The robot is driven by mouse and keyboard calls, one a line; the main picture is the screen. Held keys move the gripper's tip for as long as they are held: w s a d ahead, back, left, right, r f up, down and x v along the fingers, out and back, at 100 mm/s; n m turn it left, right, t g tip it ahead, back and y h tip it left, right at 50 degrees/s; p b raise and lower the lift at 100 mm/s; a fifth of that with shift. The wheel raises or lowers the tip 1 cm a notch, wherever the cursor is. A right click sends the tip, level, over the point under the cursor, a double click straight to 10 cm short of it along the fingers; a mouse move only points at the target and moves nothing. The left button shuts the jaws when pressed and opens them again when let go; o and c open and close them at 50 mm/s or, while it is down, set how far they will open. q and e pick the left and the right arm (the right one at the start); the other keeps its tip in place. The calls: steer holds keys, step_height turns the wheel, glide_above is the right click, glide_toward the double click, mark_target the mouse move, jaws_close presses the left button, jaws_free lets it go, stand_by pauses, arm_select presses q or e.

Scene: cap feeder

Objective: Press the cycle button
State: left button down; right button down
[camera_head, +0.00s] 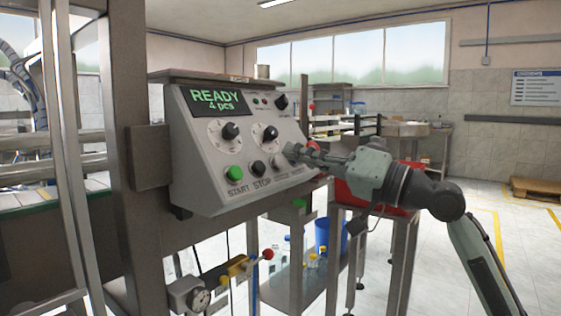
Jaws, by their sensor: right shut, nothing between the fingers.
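The grey control panel (210,170) has a green-lettered display reading "READY 4 pcs". A green button (234,173) sits above the label START and a black button (258,168) above STOP. A third, greyish round control (278,161) is to their right; its label is too small to read. I cannot tell which one is the cycle button. My right gripper (291,151) is shut and empty, its fingertips in front of the panel's lower right, close to the greyish control. I cannot tell whether they touch the panel. My left gripper is not in view.
Dial knobs (230,131) sit above the buttons. A metal post (137,170) stands left of the panel. Below are a gauge (200,299) and a red-knobbed lever (267,254). A red bin (376,199) is behind my right arm.

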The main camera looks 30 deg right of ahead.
steer(key=shift+w+f, duration=0.1)
steer(key=shift+w, duration=0.05)
stand_by(0.7)
steer(key=shift+w+a+f, duration=0.15)
steer(key=shift+w+f, duration=0.05)
